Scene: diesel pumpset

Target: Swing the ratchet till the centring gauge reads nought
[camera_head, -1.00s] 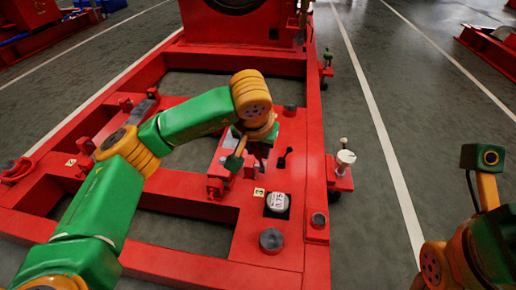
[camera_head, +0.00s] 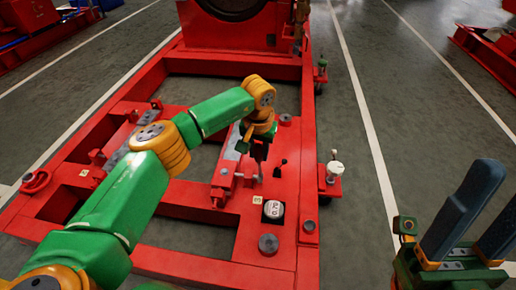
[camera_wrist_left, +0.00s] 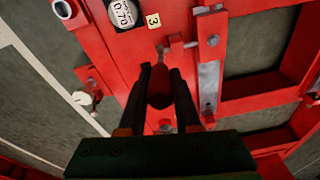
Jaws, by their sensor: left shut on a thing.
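The gauge (camera_head: 273,209) is a round dial with a white face, set in the red frame. In the left wrist view the gauge (camera_wrist_left: 123,14) reads about 0.70. My left gripper (camera_head: 255,172) is over the red frame, behind and left of the gauge. In the left wrist view my left gripper (camera_wrist_left: 160,75) is shut on a dark red rounded part, which seems to be the ratchet handle (camera_wrist_left: 159,90). The rest of the ratchet is mostly hidden by the fingers. My right gripper (camera_head: 490,200) is at the lower right, its fingers apart and empty.
A white-topped knob (camera_head: 334,169) sits on a bracket at the frame's right side.

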